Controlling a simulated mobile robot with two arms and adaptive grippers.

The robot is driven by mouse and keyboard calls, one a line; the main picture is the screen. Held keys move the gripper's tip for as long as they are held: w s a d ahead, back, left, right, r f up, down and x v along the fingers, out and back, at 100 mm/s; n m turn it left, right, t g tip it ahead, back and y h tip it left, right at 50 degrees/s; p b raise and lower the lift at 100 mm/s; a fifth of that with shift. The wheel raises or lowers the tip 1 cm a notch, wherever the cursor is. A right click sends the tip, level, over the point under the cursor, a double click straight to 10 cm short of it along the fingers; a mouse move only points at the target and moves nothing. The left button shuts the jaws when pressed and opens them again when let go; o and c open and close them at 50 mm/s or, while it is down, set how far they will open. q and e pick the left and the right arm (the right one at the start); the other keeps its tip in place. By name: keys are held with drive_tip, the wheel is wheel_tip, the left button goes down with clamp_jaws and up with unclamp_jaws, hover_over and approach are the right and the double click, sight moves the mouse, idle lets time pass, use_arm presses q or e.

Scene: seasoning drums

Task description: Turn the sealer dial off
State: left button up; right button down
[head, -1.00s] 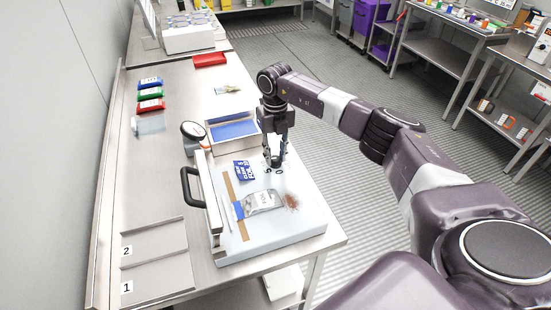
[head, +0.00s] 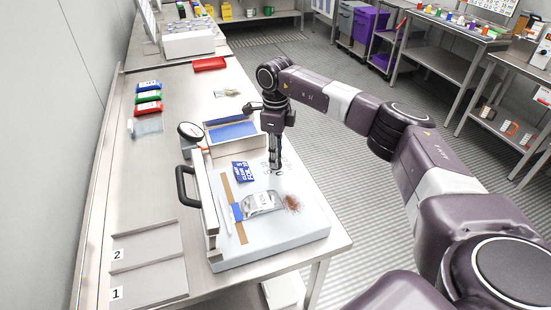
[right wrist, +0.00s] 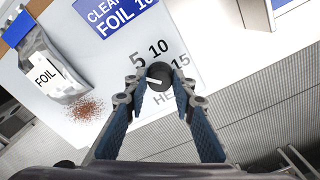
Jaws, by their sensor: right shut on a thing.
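The sealer (head: 290,230) is a pale flat unit with a raised bar and a black handle on its left. Its dial (right wrist: 158,76) is a small black knob with a white pointer line, beside printed numbers 5, 10 and 15. The pointer lies toward the left, below the 5, in the right wrist view. My right gripper (head: 276,166) reaches down onto the sealer's far right corner. In the right wrist view its two fingers (right wrist: 159,88) are shut on the dial, one on each side. The left gripper is not in view.
A silver foil pouch (head: 262,203) and spilled reddish seasoning (head: 293,203) lie on the sealer. A blue-lined box (head: 231,132) and a round gauge (head: 189,131) stand behind it. Coloured packets (head: 148,98) and a numbered tray (head: 150,262) are on the left.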

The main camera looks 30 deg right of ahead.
drive_tip(key=n+b, duration=0.1)
drive_tip(key=n, duration=0.3)
drive_tip(key=shift+w+r+n, duration=0.1)
drive_tip(key=shift+n, duration=0.2)
drive_tip(key=shift+r+n+b, duration=0.1)
drive_tip(key=shift+n+b, duration=0.3)
drive_tip(key=shift+n, duration=1.9)
drive_tip(key=c, duration=1.6)
unclamp_jaws()
wheel_tip(320, 180, up, 12)
drive_tip(key=shift+f, duration=0.1)
